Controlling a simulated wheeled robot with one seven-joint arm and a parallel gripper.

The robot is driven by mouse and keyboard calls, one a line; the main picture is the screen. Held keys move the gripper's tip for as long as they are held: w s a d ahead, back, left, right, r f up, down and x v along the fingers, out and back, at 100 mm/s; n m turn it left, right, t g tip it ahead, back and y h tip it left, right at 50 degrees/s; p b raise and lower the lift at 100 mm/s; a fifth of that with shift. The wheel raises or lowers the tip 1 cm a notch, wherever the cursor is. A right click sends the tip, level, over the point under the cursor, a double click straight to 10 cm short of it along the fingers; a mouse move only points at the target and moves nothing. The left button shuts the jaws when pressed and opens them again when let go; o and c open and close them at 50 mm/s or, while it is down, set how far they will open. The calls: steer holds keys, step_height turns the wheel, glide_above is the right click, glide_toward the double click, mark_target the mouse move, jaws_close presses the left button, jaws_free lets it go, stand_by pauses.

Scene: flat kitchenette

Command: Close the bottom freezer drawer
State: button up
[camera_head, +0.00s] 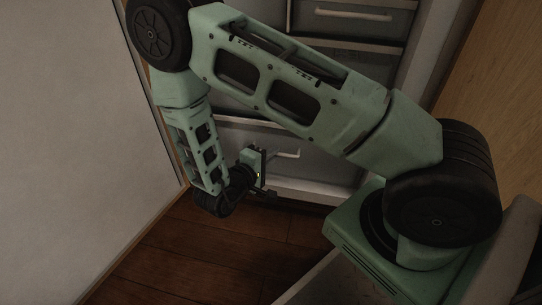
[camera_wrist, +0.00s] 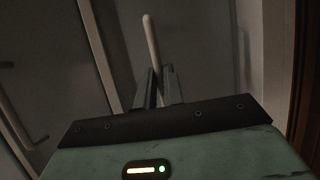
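The bottom freezer drawer (camera_head: 325,168) is the lowest grey front in the head view, partly behind my arm. How far it stands out is hard to tell. Its pale bar handle (camera_head: 287,154) shows just right of my gripper (camera_head: 268,180), which is low in front of the drawer. In the wrist view the two dark fingers of my gripper (camera_wrist: 160,88) are close together with a narrow gap. A pale bar handle (camera_wrist: 151,42) runs down to the fingertips. Whether the fingers grip it or only line up with it is not clear.
Another drawer with a pale handle (camera_head: 353,15) is higher up. A plain pale wall or panel (camera_head: 70,120) stands on the left and a wooden panel (camera_head: 490,80) on the right. The dark wood floor (camera_head: 215,245) is clear in front. A second handle (camera_wrist: 15,125) shows at left in the wrist view.

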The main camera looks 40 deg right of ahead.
jaws_close()
steer(key=p, duration=0.1)
steer(key=w+d+p, duration=0.1)
steer(key=shift+w+d+r+p, duration=0.1)
steer(key=shift+d+r+p, duration=0.15)
steer(key=shift+p, duration=0.15)
steer(key=shift+w+d+f, duration=0.25)
steer(key=shift+d, duration=0.05)
steer(key=o, duration=0.6)
jaws_free()
steer(key=p+v, duration=0.7)
steer(key=v, duration=1)
steer(key=shift+a+p, duration=0.2)
steer(key=shift+p, duration=0.1)
